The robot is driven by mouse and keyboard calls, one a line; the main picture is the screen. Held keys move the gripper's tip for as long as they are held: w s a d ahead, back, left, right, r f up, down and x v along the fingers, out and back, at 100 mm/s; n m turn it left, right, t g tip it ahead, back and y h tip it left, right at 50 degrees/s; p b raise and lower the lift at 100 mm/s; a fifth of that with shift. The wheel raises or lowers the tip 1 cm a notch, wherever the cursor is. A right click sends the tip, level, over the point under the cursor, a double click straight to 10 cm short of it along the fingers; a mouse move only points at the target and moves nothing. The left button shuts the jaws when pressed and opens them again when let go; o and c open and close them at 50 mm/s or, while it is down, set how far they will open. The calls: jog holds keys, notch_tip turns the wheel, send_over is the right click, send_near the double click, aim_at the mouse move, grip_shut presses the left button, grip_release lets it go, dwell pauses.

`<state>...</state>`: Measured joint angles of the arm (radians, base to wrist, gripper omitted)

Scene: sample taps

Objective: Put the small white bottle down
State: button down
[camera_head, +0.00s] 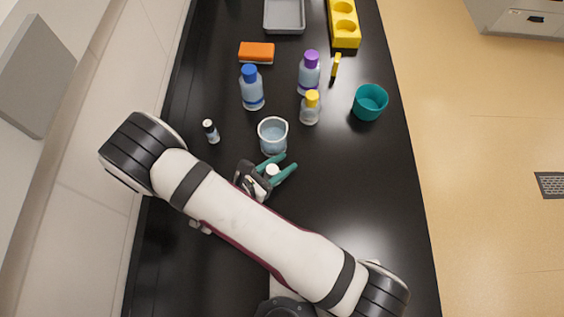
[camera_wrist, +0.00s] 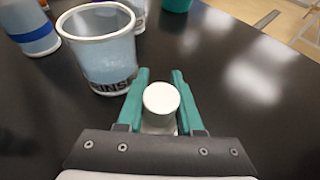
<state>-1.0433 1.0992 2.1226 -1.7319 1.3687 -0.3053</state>
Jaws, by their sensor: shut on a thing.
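The small white bottle (camera_wrist: 161,99) is between the teal fingers of my gripper (camera_wrist: 158,100), its round white cap facing the wrist camera. In the head view the white cap (camera_head: 272,170) shows between the fingers of my gripper (camera_head: 276,168), low over the black table or on it. I cannot tell whether its base touches the table. My gripper is shut on the bottle. The bottle's lower body is mostly hidden.
A clear beaker of liquid (camera_head: 273,135) stands just beyond my fingers. Farther back are blue-capped (camera_head: 252,90), purple-capped (camera_head: 308,75) and yellow-capped (camera_head: 310,108) bottles, a small vial (camera_head: 211,131) and a teal cup (camera_head: 370,102). The table (camera_head: 365,190) is clear on the right.

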jog(key=c, duration=0.8)
grip_release()
jog(key=shift+f, duration=0.1)
jog(key=shift+c, duration=0.2)
jog(key=shift+s+a+r, duration=0.1)
jog(key=shift+r, duration=0.1)
jog(key=v, duration=1.1)
jog(key=shift+s+a, duration=0.3)
jog(key=d+r+m+g+h, duration=0.1)
jog(key=d+r+m+g, duration=0.55)
jog(key=d+m, duration=0.2)
jog(key=s+d+r+m+g+y, duration=0.1)
jog(key=s+d+r+m+y, duration=0.2)
jog(key=m, duration=0.9)
jog(key=s+d+r+m+g+y, duration=0.2)
jog(key=s+r+m+y, duration=0.3)
jog(key=m, duration=0.7)
notch_tip(320, 180, up, 3)
jog(key=d+y, duration=0.1)
jog(key=y, duration=0.3)
jog(key=shift+s+f, duration=0.25)
